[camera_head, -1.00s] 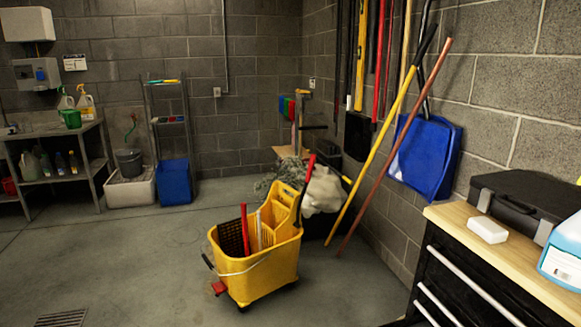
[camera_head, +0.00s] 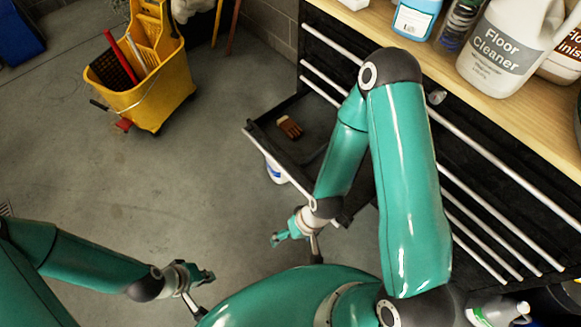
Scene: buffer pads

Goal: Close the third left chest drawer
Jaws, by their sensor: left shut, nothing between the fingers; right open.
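The black tool chest (camera_head: 324,55) stands at the right with silver bar handles. On its left side one drawer (camera_head: 262,135) is pulled out over the floor, with a brown brush (camera_head: 289,127) lying inside. My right arm hides part of this drawer, so I cannot tell how far it reaches or count its row surely. My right gripper (camera_head: 296,244) is open and empty, low beside the drawer's near front corner. My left gripper (camera_head: 203,291) is shut and empty, farther left over the floor, apart from the chest.
The wooden top (camera_head: 465,95) holds a floor cleaner jug (camera_head: 510,45), a blue bottle (camera_head: 416,18) and other containers. A yellow mop bucket (camera_head: 160,90) stands upper left. Floor between bucket and drawer is clear.

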